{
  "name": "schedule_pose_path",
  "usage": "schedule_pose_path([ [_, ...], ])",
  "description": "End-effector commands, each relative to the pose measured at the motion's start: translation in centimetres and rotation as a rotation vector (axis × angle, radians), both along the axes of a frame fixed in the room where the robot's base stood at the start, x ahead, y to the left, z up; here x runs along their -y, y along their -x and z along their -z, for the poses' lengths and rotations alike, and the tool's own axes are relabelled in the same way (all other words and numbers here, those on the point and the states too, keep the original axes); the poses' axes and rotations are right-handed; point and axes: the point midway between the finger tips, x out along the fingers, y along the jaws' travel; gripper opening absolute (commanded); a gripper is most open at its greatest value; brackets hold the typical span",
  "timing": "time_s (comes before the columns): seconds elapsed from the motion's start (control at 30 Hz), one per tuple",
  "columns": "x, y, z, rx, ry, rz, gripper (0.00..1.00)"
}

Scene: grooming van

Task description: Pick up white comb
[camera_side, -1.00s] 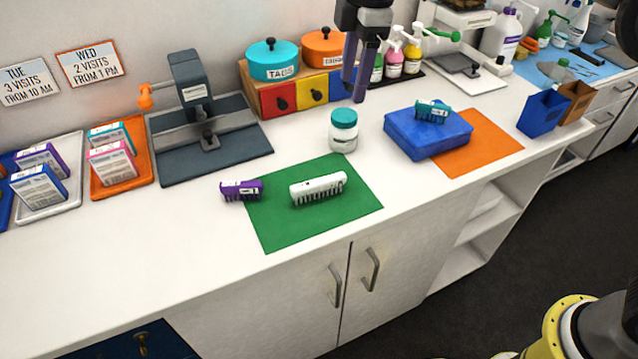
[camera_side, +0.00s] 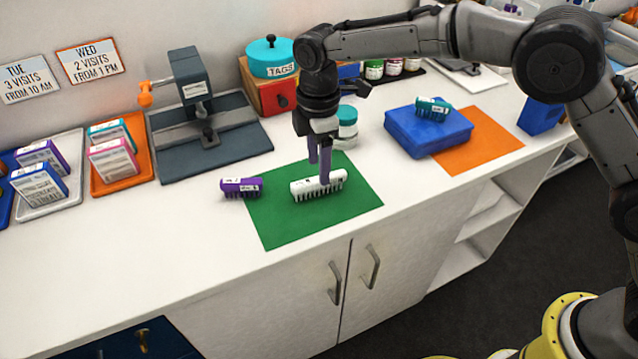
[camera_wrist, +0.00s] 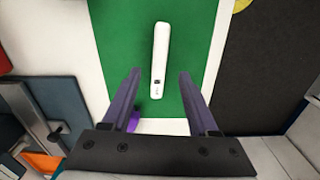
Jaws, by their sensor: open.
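In the wrist view the white comb (camera_wrist: 160,55) lies lengthwise on the green mat (camera_wrist: 120,35), ahead of and between the finger lines. My gripper (camera_side: 319,172) is open and empty above the comb. One finger overlaps the comb in the side view; I cannot tell if they touch. In the wrist view the fingers of my gripper (camera_wrist: 160,75) stand apart on both sides, with the comb between them.
A purple comb (camera_side: 241,187) lies at the mat's left edge. A teal-lidded jar (camera_side: 347,132) stands just behind my gripper. A blue box (camera_side: 425,135) with a teal comb (camera_side: 433,107) on top stands to the right. The front counter (camera_side: 190,240) is clear.

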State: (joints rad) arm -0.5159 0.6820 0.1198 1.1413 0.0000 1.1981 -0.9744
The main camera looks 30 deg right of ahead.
Motion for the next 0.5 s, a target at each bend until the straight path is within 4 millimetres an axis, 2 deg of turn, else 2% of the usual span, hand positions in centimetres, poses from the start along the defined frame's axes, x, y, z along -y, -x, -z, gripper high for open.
schedule_pose_path([
  [0.3,0.2,-0.1,4.1,-0.003,0.002,0.000,0.60],
  [0.5,0.2,-0.1,5.2,0.000,0.000,0.000,0.60],
])
